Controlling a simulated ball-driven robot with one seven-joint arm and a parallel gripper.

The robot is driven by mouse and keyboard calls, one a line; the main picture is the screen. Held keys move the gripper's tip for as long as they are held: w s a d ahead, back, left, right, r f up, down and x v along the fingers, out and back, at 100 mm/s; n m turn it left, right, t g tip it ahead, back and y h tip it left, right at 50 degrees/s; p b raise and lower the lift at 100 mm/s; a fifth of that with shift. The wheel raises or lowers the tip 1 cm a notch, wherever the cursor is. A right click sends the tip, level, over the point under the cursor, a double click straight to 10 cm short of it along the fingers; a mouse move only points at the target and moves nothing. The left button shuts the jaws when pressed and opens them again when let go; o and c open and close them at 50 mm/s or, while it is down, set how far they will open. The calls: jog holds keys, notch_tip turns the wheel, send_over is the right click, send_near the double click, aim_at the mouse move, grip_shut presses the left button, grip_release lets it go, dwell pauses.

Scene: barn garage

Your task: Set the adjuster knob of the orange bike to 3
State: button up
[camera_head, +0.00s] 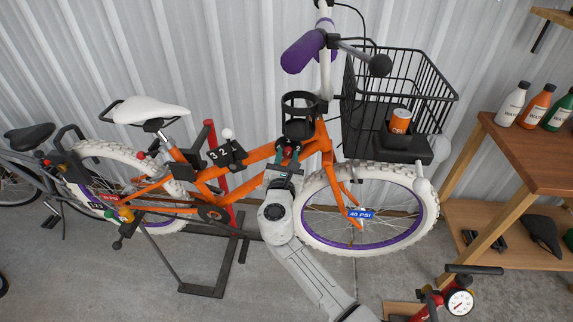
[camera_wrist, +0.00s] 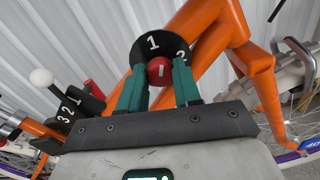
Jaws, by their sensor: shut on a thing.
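The orange bike (camera_head: 262,153) stands against the corrugated wall. In the wrist view its red adjuster knob (camera_wrist: 161,72) sits on a round black dial (camera_wrist: 147,48). The dial shows a white 1 at the top and a 2 to the right; no 3 is visible on it. The knob's short white mark points up, roughly toward the 1. My gripper (camera_wrist: 160,78) has its teal fingers on either side of the knob and is shut on it. In the head view my gripper (camera_head: 287,160) is at the frame, below the black cup holder (camera_head: 299,118).
A separate lever plate (camera_head: 222,154) marked 3, 2, 1, with a white ball (camera_head: 228,134), is left of my gripper. A wooden bench (camera_head: 525,155) with bottles stands right. A pump gauge (camera_head: 460,302) is front right.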

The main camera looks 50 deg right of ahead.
jog(key=m+b, duration=0.2)
jog(key=m, duration=0.1)
jog(key=m+b, duration=0.1)
jog(key=b, duration=0.1)
jog(key=shift+f+m, duration=0.3)
jog(key=shift+m, duration=0.1)
jog(key=m+b, duration=0.4)
jog(key=shift+m, duration=0.3)
jog(key=m+b, duration=0.3)
jog(key=shift+s+f+m+b, duration=0.1)
jog(key=shift+f+m+b, duration=0.05)
jog(key=shift+m+b, duration=0.2)
jog(key=m+b, duration=0.8)
jog(key=shift+f, duration=0.1)
jog(key=m+b, duration=0.3)
jog(key=shift+f+m, duration=0.1)
jog(key=shift+m, duration=0.25)
jog(key=m+b, duration=0.3)
jog(key=shift+m+b, duration=1.4)
jog(key=shift+m, duration=0.2)
